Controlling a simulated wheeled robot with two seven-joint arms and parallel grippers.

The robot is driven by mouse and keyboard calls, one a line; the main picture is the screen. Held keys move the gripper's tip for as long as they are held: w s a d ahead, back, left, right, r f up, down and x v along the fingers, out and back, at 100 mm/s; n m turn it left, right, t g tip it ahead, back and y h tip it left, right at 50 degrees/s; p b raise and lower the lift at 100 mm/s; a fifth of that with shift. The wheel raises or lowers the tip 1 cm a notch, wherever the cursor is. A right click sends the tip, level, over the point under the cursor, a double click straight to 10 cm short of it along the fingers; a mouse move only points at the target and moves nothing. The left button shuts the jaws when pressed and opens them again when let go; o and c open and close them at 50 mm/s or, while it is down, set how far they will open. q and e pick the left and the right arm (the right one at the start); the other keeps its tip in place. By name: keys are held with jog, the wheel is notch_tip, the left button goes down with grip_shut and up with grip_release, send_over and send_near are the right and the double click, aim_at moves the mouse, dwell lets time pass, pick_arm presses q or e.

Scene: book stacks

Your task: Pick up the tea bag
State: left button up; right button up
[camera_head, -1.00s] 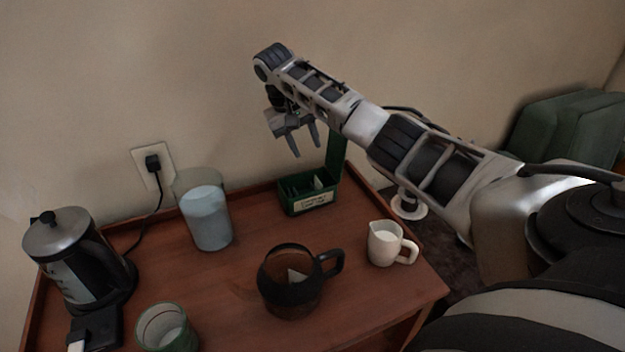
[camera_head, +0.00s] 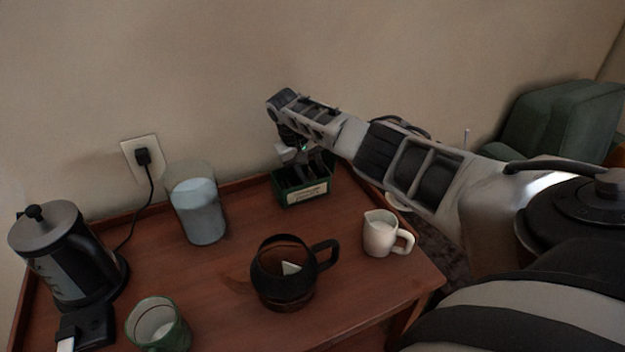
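A green box (camera_head: 307,193) with a pale label stands at the back right of the wooden table, against the wall side. My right gripper (camera_head: 302,178) points down into the box; its fingertips are partly hidden by the box's front wall. I cannot tell from this view whether the fingers are apart or hold a tea bag. The tea bags in the box are too small and covered to make out. A pale triangular piece, perhaps a tea bag (camera_head: 290,268), shows in the dark glass pot (camera_head: 272,290). My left gripper is not in view.
A white creamer jug (camera_head: 380,236) stands right of the pot. A glass canister (camera_head: 197,212), a kettle (camera_head: 62,258) and a green-rimmed cup (camera_head: 157,326) are to the left. The wooden table (camera_head: 205,280) is bare between the cup and pot.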

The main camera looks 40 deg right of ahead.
grip_shut()
jog(key=shift+s+d, duration=0.1)
jog(key=shift+d, duration=0.1)
dwell(0.3)
